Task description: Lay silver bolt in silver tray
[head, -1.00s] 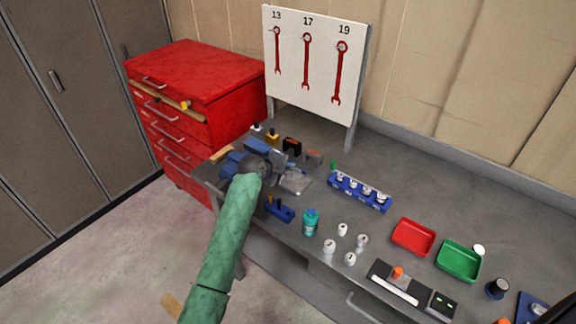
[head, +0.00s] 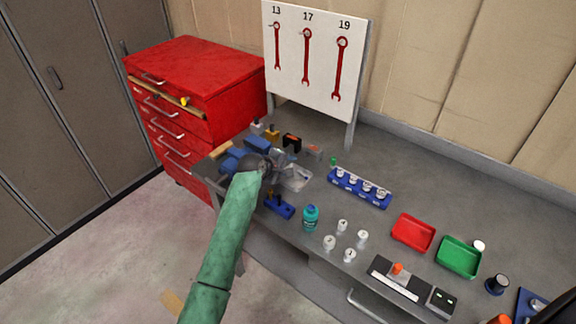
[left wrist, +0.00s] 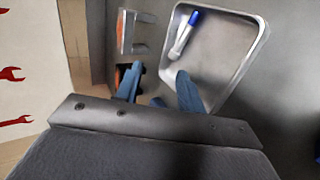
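The silver tray (left wrist: 248,62) is a shallow metal tray with rounded corners; in the head view it (head: 300,180) sits on the bench, partly behind my left gripper. A silver-white rod with a blue end (left wrist: 184,36) lies inside it; I cannot tell whether this is the silver bolt. My left gripper (head: 282,163) is above the bench beside the tray. In the left wrist view its blue fingers (left wrist: 158,84) are apart, with the right one over the tray's near edge. No held thing can be made out between them.
A grey bracket-like object (left wrist: 136,30) stands beside the tray. The wrench board (head: 315,62) rises behind. Bare bench lies behind the coloured trays.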

